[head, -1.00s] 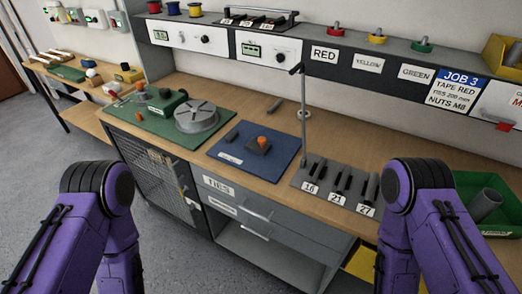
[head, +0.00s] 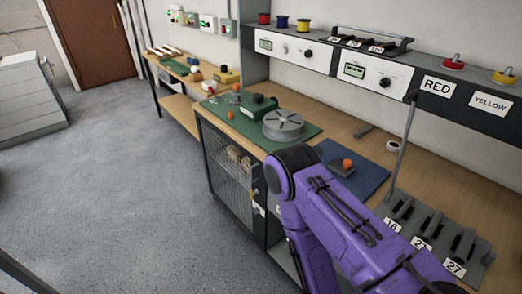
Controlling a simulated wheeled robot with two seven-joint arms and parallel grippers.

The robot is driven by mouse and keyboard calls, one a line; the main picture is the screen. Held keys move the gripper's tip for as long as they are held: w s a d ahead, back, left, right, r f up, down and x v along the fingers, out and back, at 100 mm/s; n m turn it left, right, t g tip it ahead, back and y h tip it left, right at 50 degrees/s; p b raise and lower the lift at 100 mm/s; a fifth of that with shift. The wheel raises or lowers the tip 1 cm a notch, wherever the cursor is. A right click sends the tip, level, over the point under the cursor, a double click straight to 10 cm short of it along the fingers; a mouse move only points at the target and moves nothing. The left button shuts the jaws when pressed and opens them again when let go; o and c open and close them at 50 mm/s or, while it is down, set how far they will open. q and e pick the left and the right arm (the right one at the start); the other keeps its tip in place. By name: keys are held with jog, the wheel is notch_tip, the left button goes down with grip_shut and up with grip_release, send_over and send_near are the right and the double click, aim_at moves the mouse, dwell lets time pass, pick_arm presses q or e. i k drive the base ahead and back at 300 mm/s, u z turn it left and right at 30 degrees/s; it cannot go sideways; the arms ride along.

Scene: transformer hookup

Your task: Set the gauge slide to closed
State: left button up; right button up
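I cannot make out a gauge slide for certain in the head view. The green mat (head: 232,118) on the bench carries a round grey slotted disc (head: 283,124) and a dark green block (head: 260,103). The blue mat (head: 370,178) holds a small dark block with an orange knob (head: 347,163). One purple arm of mine reaches across the lower right, in front of the bench. Neither gripper shows, so whether they are open or shut is hidden.
The bench (head: 365,146) runs along the wall, with a mesh-fronted cabinet (head: 228,165) below. A grey rack (head: 428,228) with a tall post stands at right. A side table (head: 178,106) is farther back. Open grey floor (head: 120,190) lies at left.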

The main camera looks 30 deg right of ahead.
aim_at(344, 169)
jog(key=u, duration=0.95)
jog(key=k, duration=0.6)
jog(key=z, duration=1.05)
